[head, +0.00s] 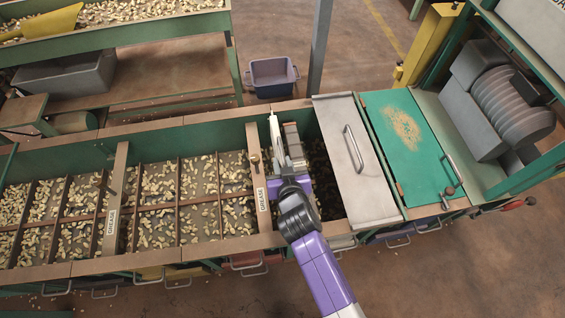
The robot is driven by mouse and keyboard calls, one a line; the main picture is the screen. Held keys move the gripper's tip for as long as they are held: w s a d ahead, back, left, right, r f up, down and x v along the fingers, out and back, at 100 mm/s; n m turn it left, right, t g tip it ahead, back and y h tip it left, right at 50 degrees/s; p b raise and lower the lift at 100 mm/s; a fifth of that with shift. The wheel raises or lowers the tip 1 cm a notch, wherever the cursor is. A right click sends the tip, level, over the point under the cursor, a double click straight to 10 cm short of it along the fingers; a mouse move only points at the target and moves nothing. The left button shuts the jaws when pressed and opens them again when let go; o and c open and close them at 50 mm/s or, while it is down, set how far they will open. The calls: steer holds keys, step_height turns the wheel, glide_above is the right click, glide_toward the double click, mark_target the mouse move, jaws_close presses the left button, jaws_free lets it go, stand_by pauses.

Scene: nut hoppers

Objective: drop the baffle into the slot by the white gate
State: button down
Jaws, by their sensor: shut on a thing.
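Nuts lie in the divided cells left of the crossbar, with a second crossbar (116,200) farther left. A grey lid with a handle (349,185) and a green lid (405,130) cover the right end. A purple bin (271,75) stands behind, near a grey post (319,50).

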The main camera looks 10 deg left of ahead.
steer(key=shift+f+b, duration=1.1)
steer(key=shift+f, duration=0.05)
steer(key=c, duration=1.2)
jaws_free()
steer(key=shift+o, duration=0.2)
steer(key=shift+f, duration=0.15)
step_height(320, 180, up, 20)
steer(key=r+p, duration=0.1)
steer(key=p, duration=1.8)
steer(key=s+d+m+h+p, duration=0.1)
steer(key=s+d, duration=0.4)
steer(key=d, duration=0.5)
steer(key=s+d+m+h+p, duration=0.1)
steer(key=s+d+p, duration=0.3)
steer(key=d, duration=0.7)
steer(key=shift+s+d+f+m+h, duration=0.25)
steer(key=shift+s+f+m+h, duration=0.2)
steer(key=shift+s, duration=0.65)
